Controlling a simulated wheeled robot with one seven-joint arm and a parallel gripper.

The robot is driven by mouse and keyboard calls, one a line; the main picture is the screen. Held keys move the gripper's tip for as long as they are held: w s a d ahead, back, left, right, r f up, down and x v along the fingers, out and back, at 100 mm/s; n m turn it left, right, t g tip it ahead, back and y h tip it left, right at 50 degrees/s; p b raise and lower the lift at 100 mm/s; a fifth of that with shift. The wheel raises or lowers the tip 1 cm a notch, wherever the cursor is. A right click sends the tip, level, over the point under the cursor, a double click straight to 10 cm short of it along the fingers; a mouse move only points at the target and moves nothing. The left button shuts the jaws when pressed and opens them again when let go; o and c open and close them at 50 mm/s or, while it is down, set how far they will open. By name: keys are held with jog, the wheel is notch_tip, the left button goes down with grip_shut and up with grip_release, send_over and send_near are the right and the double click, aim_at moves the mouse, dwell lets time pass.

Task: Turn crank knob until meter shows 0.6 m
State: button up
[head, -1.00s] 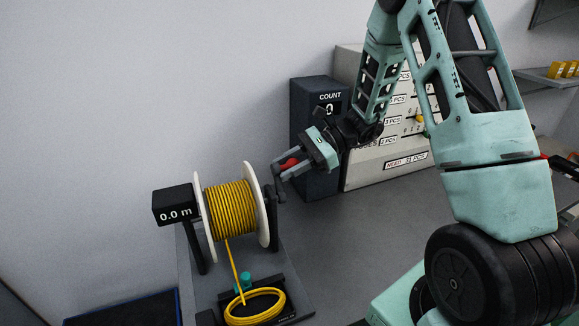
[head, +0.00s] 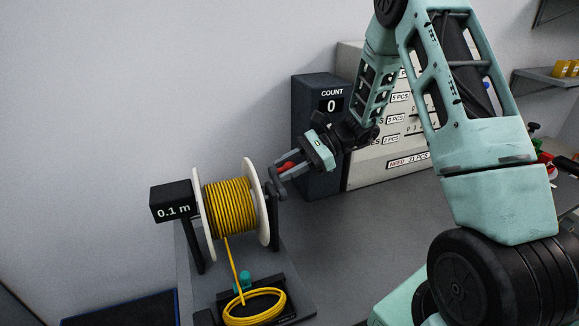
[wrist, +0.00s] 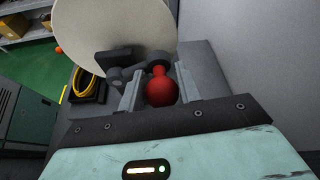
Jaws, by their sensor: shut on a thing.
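The meter (head: 173,203) is a black box left of the spool and reads 0.1 m. The spool (head: 230,207) has white flanges and is wound with yellow cable. The red crank knob (head: 285,167) is at the right side of the spool on a dark crank arm. My gripper (head: 286,171) is shut on the knob. In the wrist view the round red knob (wrist: 161,88) sits between the two fingers, with the crank arm and the white flange (wrist: 115,40) beyond it.
A yellow cable coil (head: 254,306) lies in front of the spool, near a teal piece (head: 243,279). A dark COUNT box (head: 319,130) reading 0 and a pale labelled cabinet (head: 385,165) stand behind my gripper.

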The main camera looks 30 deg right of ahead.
jog(key=shift+a+f+g, duration=0.3)
jog(key=shift+a+f, duration=0.15)
jog(key=shift+a, duration=0.05)
jog(key=shift+f+b, duration=0.6)
jog(key=shift+f, duration=0.15)
jog(key=shift+f+b, duration=0.35)
jog(key=shift+f, duration=0.05)
grip_shut()
jog(key=shift+w, duration=0.1)
jog(key=shift+f, duration=0.1)
jog(key=shift+s+a+f+b, duration=0.25)
jog(key=shift+s+f+b, duration=0.5)
jog(key=shift+s+f, duration=0.15)
jog(key=shift+s, duration=0.1)
